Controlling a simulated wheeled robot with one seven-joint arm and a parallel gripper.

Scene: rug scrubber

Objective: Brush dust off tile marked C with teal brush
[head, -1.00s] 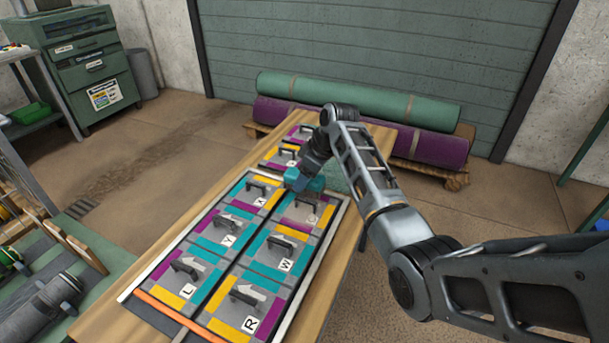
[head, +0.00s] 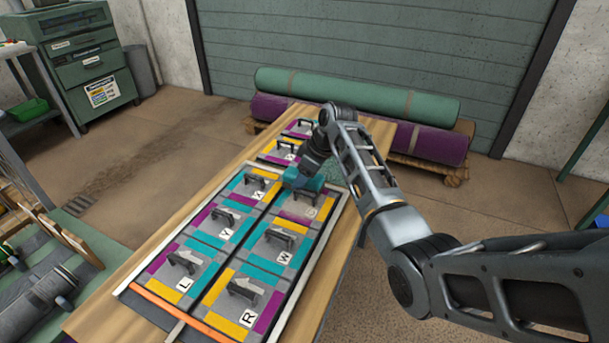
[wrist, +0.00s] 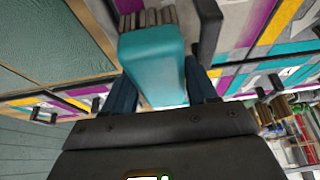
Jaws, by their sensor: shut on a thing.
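The teal brush (head: 307,184) is held by my gripper (head: 296,178) over the far right part of the tile board. The wrist view shows the brush's teal body (wrist: 152,62) between my two fingers (wrist: 160,95), with grey bristles at its far end. The tile marked C (head: 297,217) lies just below the brush, in the right column beyond tile W. Its label looks dull and faint, and the brush and gripper cover its far part. I cannot tell how much dust lies on it, or whether the bristles touch it.
Tiles W (head: 282,257), R (head: 246,318), L (head: 184,283), Y (head: 224,233) and X (head: 256,194) have raised black handles. The board lies on a wooden table (head: 130,318). Rolled green (head: 340,92) and purple (head: 430,141) rugs lie behind it.

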